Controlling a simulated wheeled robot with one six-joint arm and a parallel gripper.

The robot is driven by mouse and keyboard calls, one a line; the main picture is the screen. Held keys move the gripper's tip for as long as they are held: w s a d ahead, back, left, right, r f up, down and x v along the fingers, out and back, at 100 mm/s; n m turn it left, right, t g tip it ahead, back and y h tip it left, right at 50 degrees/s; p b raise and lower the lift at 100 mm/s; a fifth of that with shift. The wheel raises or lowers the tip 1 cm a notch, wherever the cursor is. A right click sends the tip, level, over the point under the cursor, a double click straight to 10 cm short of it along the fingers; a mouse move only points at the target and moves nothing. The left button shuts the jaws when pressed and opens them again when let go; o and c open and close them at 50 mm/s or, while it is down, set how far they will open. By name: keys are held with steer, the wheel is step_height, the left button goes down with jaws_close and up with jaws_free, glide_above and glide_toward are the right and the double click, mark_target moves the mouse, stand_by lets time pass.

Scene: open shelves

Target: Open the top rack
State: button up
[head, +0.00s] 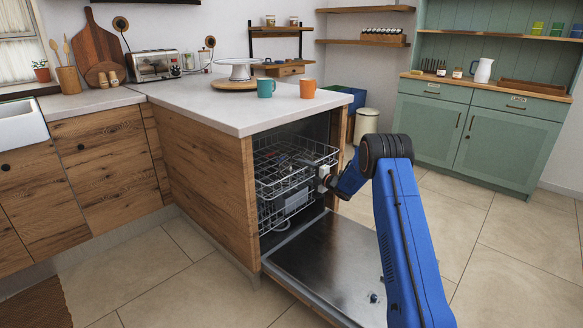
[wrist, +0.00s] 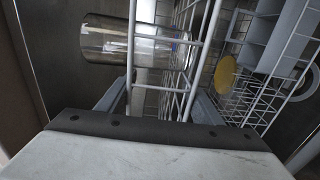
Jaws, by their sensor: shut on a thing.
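The dishwasher stands open under the white counter, with its door folded down flat. The top rack (head: 272,158) is a wire basket whose front is near the opening. My gripper (head: 326,178) reaches in from the right at the front of the racks. In the wrist view, my gripper (wrist: 158,103) has its two fingers on either side of white rack wires (wrist: 131,55) and is shut on them. The exact contact at the fingertips is partly hidden behind the gripper body.
The lower rack (head: 285,205) sits beneath, above the lowered door (head: 325,262). In the wrist view, a clear glass (wrist: 104,42), a yellow disc (wrist: 225,72) and a grey holder (wrist: 268,42) show among the wires. The floor at right is clear.

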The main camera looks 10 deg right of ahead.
steer(key=v, duration=2.2)
steer(key=shift+d+r, duration=0.35)
steer(key=shift+r, duration=0.15)
steer(key=shift+s, duration=0.15)
steer(key=o, duration=1.4)
steer(key=shift+f, duration=0.1)
steer(key=shift+s+f, duration=0.1)
steer(key=v, duration=1.7)
steer(key=shift+s+d, duration=0.1)
steer(key=shift+s, duration=0.05)
